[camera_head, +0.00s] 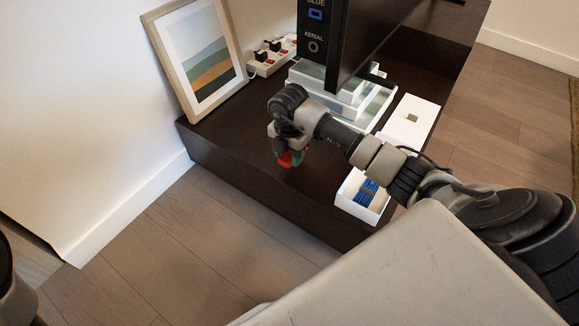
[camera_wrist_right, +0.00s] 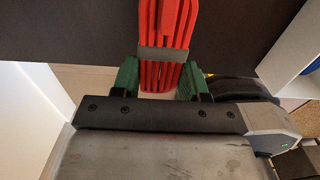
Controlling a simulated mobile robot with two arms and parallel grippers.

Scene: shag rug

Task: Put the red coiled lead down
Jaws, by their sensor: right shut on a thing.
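The red coiled lead (camera_wrist_right: 167,30) is a bundle of red strands with a grey band around it. It is between the green fingertips of my right gripper (camera_wrist_right: 158,80), which is shut on it. In the head view the red lead (camera_head: 290,159) shows under my right gripper (camera_head: 284,150), over the dark cabinet top (camera_head: 235,140). I cannot tell whether the lead touches the surface. My left gripper is not in view; only a dark part of my body shows at the left edge.
A white box (camera_head: 361,197) with a blue coiled lead (camera_head: 367,190) stands at the cabinet's front edge. A white lid or box (camera_head: 410,120) lies behind it. A framed picture (camera_head: 201,58), a power strip (camera_head: 272,54) and a screen (camera_head: 345,35) on stacked boxes stand further back.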

